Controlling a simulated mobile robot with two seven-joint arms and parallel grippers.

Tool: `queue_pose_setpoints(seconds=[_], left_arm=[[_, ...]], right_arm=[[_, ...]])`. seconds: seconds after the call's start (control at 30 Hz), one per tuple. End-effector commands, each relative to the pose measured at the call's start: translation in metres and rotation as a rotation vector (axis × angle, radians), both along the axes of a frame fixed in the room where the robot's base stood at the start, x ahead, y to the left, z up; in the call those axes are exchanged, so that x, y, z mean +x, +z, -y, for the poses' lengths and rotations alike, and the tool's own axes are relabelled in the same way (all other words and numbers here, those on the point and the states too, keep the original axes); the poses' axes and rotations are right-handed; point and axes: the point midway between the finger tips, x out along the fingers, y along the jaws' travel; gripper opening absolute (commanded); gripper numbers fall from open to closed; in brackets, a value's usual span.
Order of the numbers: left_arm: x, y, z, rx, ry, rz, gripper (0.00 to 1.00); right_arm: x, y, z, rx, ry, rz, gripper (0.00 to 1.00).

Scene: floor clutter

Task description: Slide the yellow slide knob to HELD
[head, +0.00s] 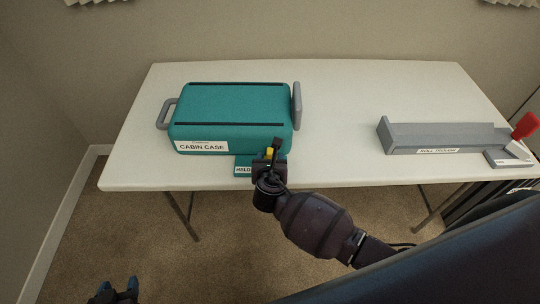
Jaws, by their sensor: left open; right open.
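The teal case labelled CABIN CASE (232,104) lies on the table with a grey handle at its left end. At its front edge a small teal plate (244,160) carries a label reading HELD (243,170). The yellow slide knob (269,153) shows as a small patch to the right of that label, beside the dark fingers of my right gripper (273,151). That gripper is open and at the knob; whether it touches the knob I cannot tell. My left gripper (118,287) is open and empty, low at the bottom left, away from the table.
The white table (340,90) is clear between the case and a grey trough labelled ROLL TROUGH (440,136) on the right. A red handle (525,126) stands at the trough's right end. A grey bar (297,105) stands at the case's right end.

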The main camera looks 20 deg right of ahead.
Motion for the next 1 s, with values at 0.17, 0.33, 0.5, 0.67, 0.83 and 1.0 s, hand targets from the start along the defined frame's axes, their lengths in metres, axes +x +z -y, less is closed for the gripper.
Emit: queue_pose_setpoints(seconds=[0.17, 0.33, 0.5, 0.67, 0.83, 1.0], left_arm=[[-0.004, -0.008, -0.001, 0.000, 0.002, -0.010, 0.55], [-0.005, -0.009, -0.001, 0.000, 0.002, -0.012, 0.55], [-0.004, -0.009, -0.001, 0.000, 0.002, -0.011, 0.55], [-0.003, -0.008, 0.000, 0.000, 0.002, -0.008, 0.55], [-0.001, -0.007, 0.000, 0.000, 0.000, -0.003, 0.55], [0.001, -0.005, 0.000, -0.001, -0.001, 0.000, 0.55]], right_arm=[[0.018, -0.008, 0.006, -0.001, 0.000, 0.001, 0.51], [0.025, -0.011, 0.008, 0.000, -0.001, 0.000, 0.51], [0.026, -0.011, 0.009, 0.000, 0.000, 0.000, 0.51], [0.025, -0.011, 0.009, 0.001, 0.000, 0.000, 0.43], [0.025, -0.011, 0.009, 0.000, 0.000, 0.000, 0.17], [0.025, -0.011, 0.009, 0.000, 0.000, 0.000, 0.00]])
